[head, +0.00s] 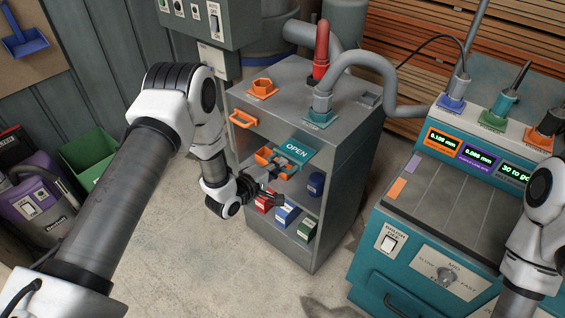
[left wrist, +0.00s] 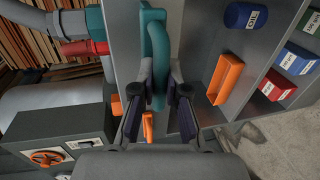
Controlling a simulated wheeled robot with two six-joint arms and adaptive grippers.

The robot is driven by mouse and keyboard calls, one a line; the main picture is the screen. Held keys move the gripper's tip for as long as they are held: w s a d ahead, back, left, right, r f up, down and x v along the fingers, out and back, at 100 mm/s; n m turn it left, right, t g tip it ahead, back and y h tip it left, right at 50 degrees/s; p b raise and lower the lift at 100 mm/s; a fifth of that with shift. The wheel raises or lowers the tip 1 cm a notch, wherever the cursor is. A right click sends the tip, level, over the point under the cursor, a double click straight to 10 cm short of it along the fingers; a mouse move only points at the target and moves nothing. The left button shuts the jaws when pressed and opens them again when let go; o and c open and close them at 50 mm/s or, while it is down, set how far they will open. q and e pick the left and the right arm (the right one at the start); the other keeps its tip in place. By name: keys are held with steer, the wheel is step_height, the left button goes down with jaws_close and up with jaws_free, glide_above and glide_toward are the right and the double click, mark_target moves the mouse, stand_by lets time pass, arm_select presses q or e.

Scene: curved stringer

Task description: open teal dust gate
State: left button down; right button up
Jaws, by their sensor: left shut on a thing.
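The teal dust gate (head: 297,149) shows as a flat plate marked OPEN at the upper front of the grey cabinet. Its teal handle (left wrist: 157,45) stands between my fingers in the left wrist view. My left gripper (head: 279,172) is shut on this handle, and the same gripper fills the lower middle of the left wrist view (left wrist: 160,90).
Shelves below hold a blue can (head: 316,184) and several small boxes (head: 287,215). A grey hose (head: 372,66) runs from the cabinet top to the teal machine (head: 420,278). The floor in front is clear.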

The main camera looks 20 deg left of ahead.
arm_select(q)
steer(key=c, duration=1.2)
jaws_free()
steer(key=v, duration=1.2)
steer(key=shift+d, duration=0.1)
steer(key=s+d+f+m+g+y, duration=0.1)
steer(key=s+d+f+m+g, duration=0.2)
steer(key=s+f+g, duration=0.35)
steer(key=s+d+f+m+g+y, duration=0.2)
steer(key=s+f+m+g, duration=0.1)
steer(key=s+f, duration=0.6)
steer(key=s+a+m+g, duration=0.1)
steer(key=s+m, duration=0.1)
steer(key=s, duration=0.2)
steer(key=s+a+m+g+y, duration=0.1)
steer(key=s+m+g, duration=0.1)
steer(key=s+m, duration=0.1)
steer(key=s+a+f+m+g+y, duration=0.1)
steer(key=s+m+g, duration=0.1)
steer(key=s, duration=0.3)
steer(key=shift+s+a+m, duration=0.15)
steer(key=shift+s+m, duration=0.15)
